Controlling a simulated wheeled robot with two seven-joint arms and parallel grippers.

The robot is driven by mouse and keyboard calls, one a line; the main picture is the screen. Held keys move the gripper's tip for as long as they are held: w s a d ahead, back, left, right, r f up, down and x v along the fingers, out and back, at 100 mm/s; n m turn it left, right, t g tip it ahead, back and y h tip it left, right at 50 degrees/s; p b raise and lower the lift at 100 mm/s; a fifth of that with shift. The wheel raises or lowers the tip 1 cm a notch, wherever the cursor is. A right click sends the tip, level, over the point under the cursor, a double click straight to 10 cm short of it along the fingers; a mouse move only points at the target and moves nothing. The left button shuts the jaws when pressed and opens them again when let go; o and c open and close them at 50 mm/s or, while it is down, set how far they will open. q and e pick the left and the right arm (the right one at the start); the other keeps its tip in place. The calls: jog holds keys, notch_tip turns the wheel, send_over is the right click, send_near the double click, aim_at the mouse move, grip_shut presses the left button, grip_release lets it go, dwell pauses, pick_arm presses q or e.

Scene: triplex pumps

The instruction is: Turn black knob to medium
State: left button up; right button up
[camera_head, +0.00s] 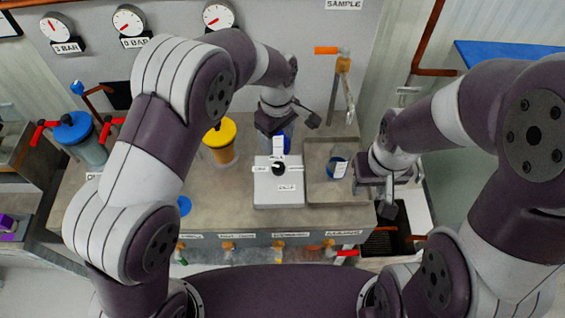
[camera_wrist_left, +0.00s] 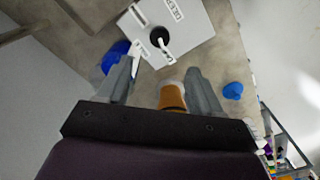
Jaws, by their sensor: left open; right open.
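The black knob (camera_head: 279,168) sits on top of a pale control box (camera_head: 265,195) on the counter, with small labels around it that are too small to read surely. In the left wrist view the knob (camera_wrist_left: 157,36) shows at the top, with a white pointer bar. My left gripper (camera_head: 278,137) is behind the box in the head view, apart from the knob. Its two fingers (camera_wrist_left: 161,82) are spread, with nothing gripped between them. My right gripper (camera_head: 382,195) is open and empty, right of the metal tray, away from the knob.
A yellow-lidded container (camera_head: 220,135) stands left of the box. A metal tray (camera_head: 325,196) with a blue-filled beaker (camera_head: 337,167) lies to the right. A blue-lidded jar (camera_head: 75,130) stands at the far left. Gauges (camera_head: 128,21) hang on the back wall.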

aim_at(278, 166)
pick_arm(q)
notch_tip(278, 166, down, 12)
jog(key=shift+f+p, duration=0.15)
jog(key=shift+p, duration=0.9)
jog(key=shift+f, duration=0.15)
jog(key=c, duration=1.1)
